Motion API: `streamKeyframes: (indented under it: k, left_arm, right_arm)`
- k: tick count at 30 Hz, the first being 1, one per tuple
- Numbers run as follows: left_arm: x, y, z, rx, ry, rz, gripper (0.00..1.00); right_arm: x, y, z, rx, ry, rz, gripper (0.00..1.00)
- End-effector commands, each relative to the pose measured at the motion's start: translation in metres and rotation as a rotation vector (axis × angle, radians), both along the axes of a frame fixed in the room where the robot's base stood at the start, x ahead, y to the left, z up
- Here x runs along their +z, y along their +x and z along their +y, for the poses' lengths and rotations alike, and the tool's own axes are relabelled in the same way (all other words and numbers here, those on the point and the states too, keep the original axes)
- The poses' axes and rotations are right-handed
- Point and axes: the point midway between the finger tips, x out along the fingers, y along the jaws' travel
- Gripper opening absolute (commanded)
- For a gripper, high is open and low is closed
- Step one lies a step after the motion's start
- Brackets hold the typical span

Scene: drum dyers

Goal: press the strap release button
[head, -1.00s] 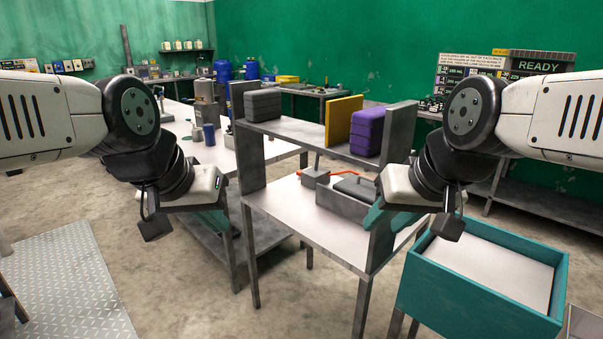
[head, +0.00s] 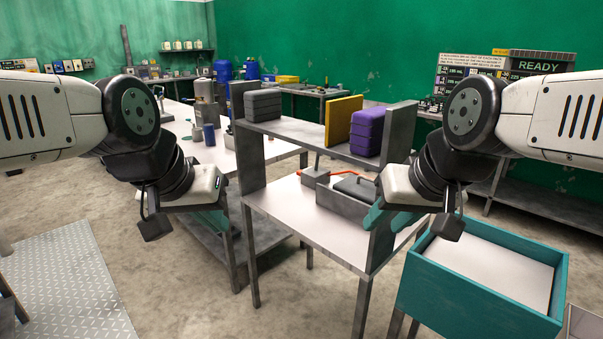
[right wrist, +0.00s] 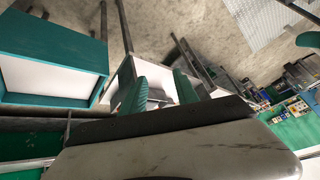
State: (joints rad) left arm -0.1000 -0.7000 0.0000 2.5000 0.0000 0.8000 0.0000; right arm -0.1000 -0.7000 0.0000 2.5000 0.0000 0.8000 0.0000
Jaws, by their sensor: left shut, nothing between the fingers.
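I cannot make out a strap release button in any view. A thin red-orange strap or cord (head: 340,171) runs across the bench under the shelf in the head view, by a small grey box (head: 314,178). A larger grey box with a dark lid (head: 338,200) stands beside it, partly hidden by my right gripper. My left gripper (head: 218,225) is shut and empty, left of the shelf bench. My right gripper (head: 372,220) is near the right end of that bench. In the right wrist view its two teal fingers (right wrist: 158,90) stand apart with nothing seen between them.
The shelf bench (head: 290,215) carries grey blocks (head: 263,105), a yellow panel (head: 343,120) and purple blocks (head: 367,132) on top. A teal bin (head: 480,305) stands at the lower right. A metal floor plate (head: 70,280) lies at the left.

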Motion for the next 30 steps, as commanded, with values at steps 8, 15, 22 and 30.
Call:
streamKeyframes:
  k: [8, 15, 22, 30]
  left_arm:
    - [0.0, 0.0, 0.0, 0.0, 0.0, 0.0, 0.0]
    - [0.0, 0.0, 0.0, 0.0, 0.0, 0.0, 0.0]
    - [0.0, 0.0, 0.0, 0.0, 0.0, 0.0, 0.0]
    - [0.0, 0.0, 0.0, 0.0, 0.0, 0.0, 0.0]
  right_arm:
    - [0.0, 0.0, 0.0, 0.0, 0.0, 0.0, 0.09]
    - [0.0, 0.0, 0.0, 0.0, 0.0, 0.0, 0.0]
    - [0.0, 0.0, 0.0, 0.0, 0.0, 0.0, 0.0]
    - [0.0, 0.0, 0.0, 0.0, 0.0, 0.0, 0.0]
